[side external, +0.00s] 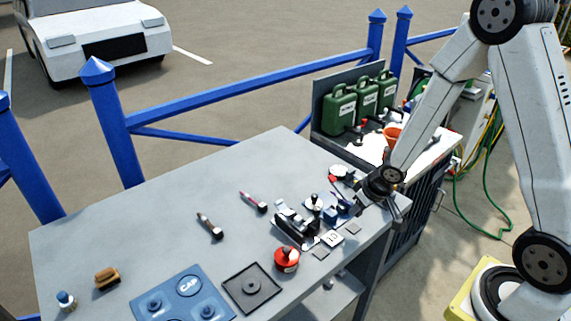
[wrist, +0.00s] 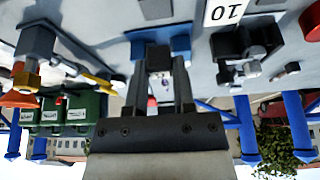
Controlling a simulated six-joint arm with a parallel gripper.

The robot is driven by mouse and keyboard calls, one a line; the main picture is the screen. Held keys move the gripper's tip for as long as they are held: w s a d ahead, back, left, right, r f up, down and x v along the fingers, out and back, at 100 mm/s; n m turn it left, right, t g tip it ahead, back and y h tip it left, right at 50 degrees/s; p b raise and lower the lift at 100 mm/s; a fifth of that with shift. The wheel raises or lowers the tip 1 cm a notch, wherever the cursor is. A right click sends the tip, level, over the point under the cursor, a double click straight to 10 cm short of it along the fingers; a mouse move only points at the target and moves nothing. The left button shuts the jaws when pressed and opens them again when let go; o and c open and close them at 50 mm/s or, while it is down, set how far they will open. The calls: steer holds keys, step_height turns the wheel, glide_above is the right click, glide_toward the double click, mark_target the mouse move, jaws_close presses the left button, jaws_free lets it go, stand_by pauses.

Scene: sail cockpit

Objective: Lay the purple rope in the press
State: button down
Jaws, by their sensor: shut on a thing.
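A short purple rope (side external: 251,201) with a dark end lies on the grey bench, left of a black-and-grey press-like device (side external: 294,222). This device also shows in the wrist view (wrist: 240,48). My gripper (side external: 352,208) is low at the bench's right edge, away from the rope. In the wrist view, my gripper (wrist: 160,70) is shut on a small black block (wrist: 159,57) in front of a blue part (wrist: 177,45). A blue fixture (side external: 335,209) is beside my gripper in the side view. I cannot tell whether the block belongs to it.
A tan rope-like piece (side external: 208,224) lies left of the purple one. A red round container (side external: 286,259), a white "10" card (side external: 332,239), a dark square tray (side external: 252,310) and a blue panel (side external: 150,318) take up the front. Green cans (side external: 340,110) stand behind; the bench's left middle is clear.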

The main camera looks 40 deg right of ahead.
mark_target(360, 215)
steer(key=shift+f, duration=2.55)
stand_by(1.7)
jaws_free()
stand_by(0.3)
steer(key=shift+a+r, duration=0.25)
steer(key=shift+r, duration=0.55)
steer(key=s+a+r+g, duration=0.1)
steer(key=s+a+r, duration=0.2)
steer(key=r, duration=0.3)
steer(key=s+a+r+g, duration=0.1)
steer(key=s+a+r, duration=0.3)
steer(key=r, duration=0.3)
steer(key=shift+s+r+n, duration=0.15)
steer(key=shift+s+n, duration=0.15)
steer(key=shift+s, duration=0.45)
